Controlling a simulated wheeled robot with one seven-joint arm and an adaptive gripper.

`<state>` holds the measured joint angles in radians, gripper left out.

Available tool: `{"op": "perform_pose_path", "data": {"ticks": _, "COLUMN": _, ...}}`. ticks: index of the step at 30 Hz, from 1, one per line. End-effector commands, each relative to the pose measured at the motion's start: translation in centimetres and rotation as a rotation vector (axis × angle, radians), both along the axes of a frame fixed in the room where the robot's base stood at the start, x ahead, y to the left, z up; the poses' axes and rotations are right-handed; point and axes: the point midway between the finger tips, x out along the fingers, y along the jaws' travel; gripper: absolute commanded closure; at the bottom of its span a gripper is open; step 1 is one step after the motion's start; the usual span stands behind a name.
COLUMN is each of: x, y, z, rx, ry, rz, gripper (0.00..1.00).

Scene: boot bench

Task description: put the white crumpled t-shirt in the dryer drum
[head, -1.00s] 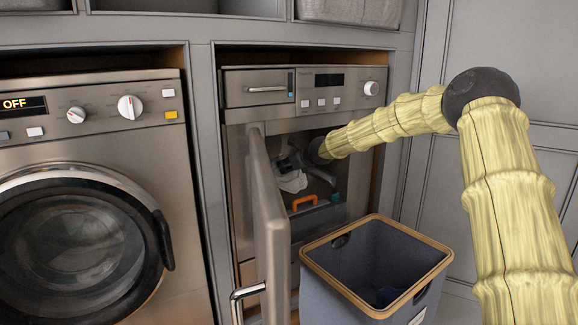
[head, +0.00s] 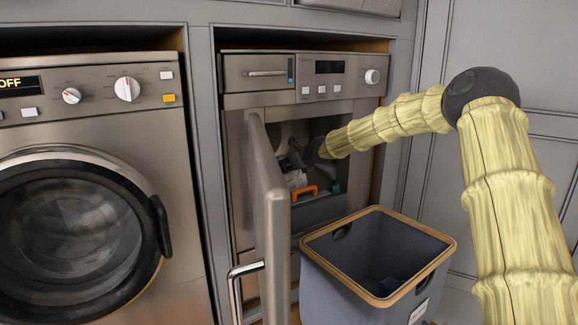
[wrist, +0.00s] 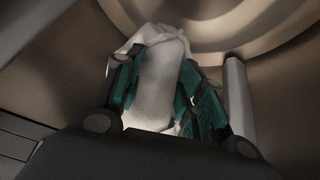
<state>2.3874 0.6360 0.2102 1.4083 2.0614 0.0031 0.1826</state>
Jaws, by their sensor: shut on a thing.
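The white crumpled t-shirt (wrist: 158,85) is between the teal-padded fingers of my gripper (wrist: 165,70) in the wrist view, bunched up past the fingertips. In the head view my gripper (head: 296,158) is inside the opening of the right-hand machine, the dryer (head: 236,150), whose door stands open. Only a small part of the shirt (head: 296,179) shows there, beside the door edge. Pale curved rings of the drum (wrist: 225,38) surround the shirt in the wrist view. I cannot tell whether the shirt touches the drum.
The open dryer door (head: 268,200) stands close left of my gripper. A grey box with an orange handle (head: 304,192) shows low in the opening. A blue-grey bin with a tan rim (head: 440,258) stands in front. A closed washer (head: 70,225) is at left.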

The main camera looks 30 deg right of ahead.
Motion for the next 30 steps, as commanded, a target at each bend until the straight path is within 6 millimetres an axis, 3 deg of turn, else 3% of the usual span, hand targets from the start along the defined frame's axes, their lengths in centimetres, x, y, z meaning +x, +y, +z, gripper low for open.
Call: {"op": "perform_pose_path", "data": {"ticks": 30, "x": 0.0, "y": 0.0, "z": -4.0, "rx": -0.001, "ry": -0.001, "rz": 0.001, "gripper": 1.00}}
